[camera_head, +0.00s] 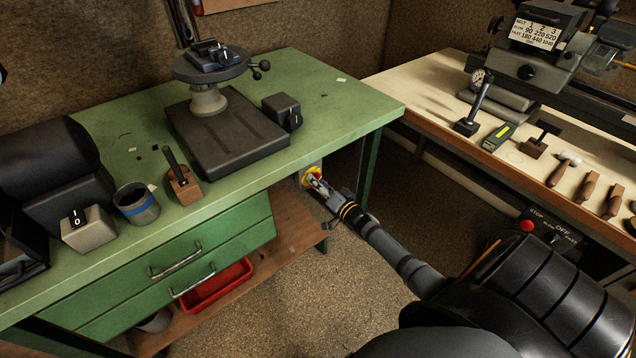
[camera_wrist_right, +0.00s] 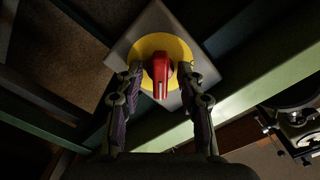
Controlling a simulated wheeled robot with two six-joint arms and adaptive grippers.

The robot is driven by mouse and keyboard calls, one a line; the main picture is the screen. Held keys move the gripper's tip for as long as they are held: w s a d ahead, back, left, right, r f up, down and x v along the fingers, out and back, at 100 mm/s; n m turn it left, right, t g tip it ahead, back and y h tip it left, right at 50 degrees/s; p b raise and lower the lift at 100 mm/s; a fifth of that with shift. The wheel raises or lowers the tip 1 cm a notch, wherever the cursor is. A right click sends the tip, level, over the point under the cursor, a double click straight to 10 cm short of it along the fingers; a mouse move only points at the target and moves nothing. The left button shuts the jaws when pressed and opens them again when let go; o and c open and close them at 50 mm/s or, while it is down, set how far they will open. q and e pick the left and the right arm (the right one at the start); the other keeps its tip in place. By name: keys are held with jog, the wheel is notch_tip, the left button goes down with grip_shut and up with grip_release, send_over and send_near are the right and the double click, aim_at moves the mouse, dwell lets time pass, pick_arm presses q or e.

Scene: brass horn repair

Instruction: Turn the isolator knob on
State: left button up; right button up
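The isolator is a grey box (camera_wrist_right: 136,38) with a yellow disc (camera_wrist_right: 150,46) and a red knob (camera_wrist_right: 162,76). In the wrist view the knob's bar points roughly up and down. In the head view the isolator's yellow disc (camera_head: 306,181) shows below the front edge of the green bench, near its right end. My right gripper (camera_head: 318,182) reaches it from the front; the knob is mostly hidden there. In the wrist view the right gripper (camera_wrist_right: 161,74) is open, one finger each side of the knob, with small gaps seeming to show. My left gripper is out of view.
The green bench (camera_head: 335,110) overhangs the isolator, and its leg (camera_head: 368,165) stands to the right. A wooden lower shelf (camera_head: 285,235) with a red tray (camera_head: 215,288) lies below. A pale bench (camera_head: 410,85) with tools and a machine is at the right.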

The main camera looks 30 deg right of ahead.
jog(key=s, duration=1.2)
jog(key=shift+d, duration=0.45)
jog(key=s+d+f+n+g+h+p, duration=0.15)
jog(key=s+f+g, duration=0.25)
jog(key=s+f, duration=0.55)
jog(key=s+f+n+g+h+p, duration=0.2)
jog(key=s+f+g, duration=0.2)
jog(key=f, duration=1)
jog(key=s+a+f+n+g, duration=0.1)
jog(key=s+a+f+g, duration=0.2)
jog(key=s, duration=0.5)
jog(key=s+a+f+n+g+y+p, duration=0.1)
jog(key=s+a+f+n+g, duration=0.1)
jog(key=s, duration=0.6)
jog(key=s+a+f+n+g, duration=0.2)
jog(key=s+a+f+g, duration=0.1)
jog(key=s+a+f, duration=0.3)
jog(key=shift+s+a+f+g, duration=0.25)
jog(key=shift+s+f+g, duration=0.15)
jog(key=shift+s+f, duration=0.5)
jog(key=shift+s+r+y, duration=0.1)
jog(key=shift+y, duration=0.15)
